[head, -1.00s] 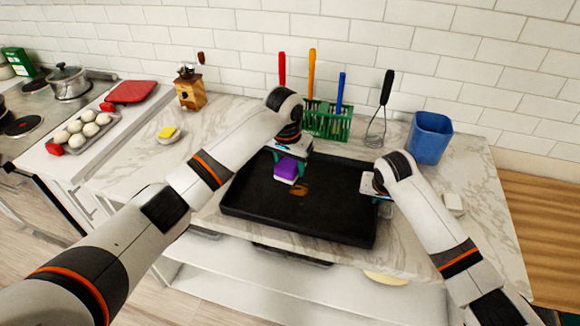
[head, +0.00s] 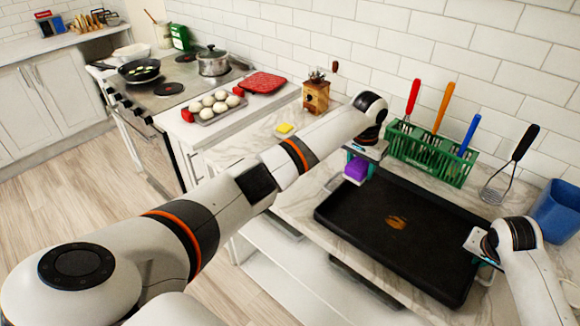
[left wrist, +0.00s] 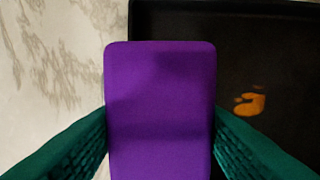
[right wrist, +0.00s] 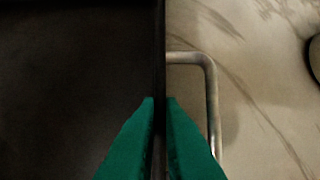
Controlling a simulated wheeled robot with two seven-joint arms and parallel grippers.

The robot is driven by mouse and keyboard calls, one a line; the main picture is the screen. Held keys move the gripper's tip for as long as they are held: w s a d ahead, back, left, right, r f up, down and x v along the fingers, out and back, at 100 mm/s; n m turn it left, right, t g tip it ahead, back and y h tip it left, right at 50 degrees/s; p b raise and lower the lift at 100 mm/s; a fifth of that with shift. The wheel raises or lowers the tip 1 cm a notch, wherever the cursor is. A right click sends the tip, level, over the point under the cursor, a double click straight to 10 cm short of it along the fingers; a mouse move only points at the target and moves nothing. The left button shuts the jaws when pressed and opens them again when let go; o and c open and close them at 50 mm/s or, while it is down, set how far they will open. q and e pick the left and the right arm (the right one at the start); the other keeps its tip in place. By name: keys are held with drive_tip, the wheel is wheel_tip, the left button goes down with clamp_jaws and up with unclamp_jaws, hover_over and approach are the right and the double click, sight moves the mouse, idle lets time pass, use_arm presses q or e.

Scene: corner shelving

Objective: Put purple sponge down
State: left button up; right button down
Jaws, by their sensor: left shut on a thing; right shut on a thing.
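A purple sponge (head: 356,169) is held between the green fingers of my left gripper (head: 358,158). It hangs at the far left corner of the black tray (head: 345,215). In the left wrist view the sponge (left wrist: 160,110) covers part of the tray's edge, with marble on its left and an orange-brown stain (left wrist: 250,101) on the tray at right. I cannot tell its height above the counter. My right gripper (head: 484,260) is at the tray's right side; in the right wrist view its green fingers (right wrist: 160,125) are shut on the tray's rim (right wrist: 160,60).
A green rack (head: 425,160) with several coloured-handled utensils stands behind the tray. A blue bin (head: 558,212) is at right.

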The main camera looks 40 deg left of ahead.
use_arm(q)
drive_tip(key=s+a+r+n, duration=0.15)
drive_tip(key=a+n, duration=0.25)
drive_tip(key=a, duration=2)
drive_tip(key=shift+y, duration=0.3)
wheel_tip(320, 180, down, 5)
drive_tip(key=shift+s+a+f, duration=0.15)
drive_tip(key=shift+f, duration=2.5)
drive_tip(key=o, duration=0.9)
drive_tip(key=shift+r, duration=0.15)
drive_tip(key=r, duration=0.4)
drive_tip(key=s+r, duration=0.1)
drive_tip(key=r, duration=0.6)
drive_tip(key=shift+s+d+r, duration=0.3)
drive_tip(key=shift+s+r, duration=0.05)
drive_tip(key=shift+o, duration=0.3)
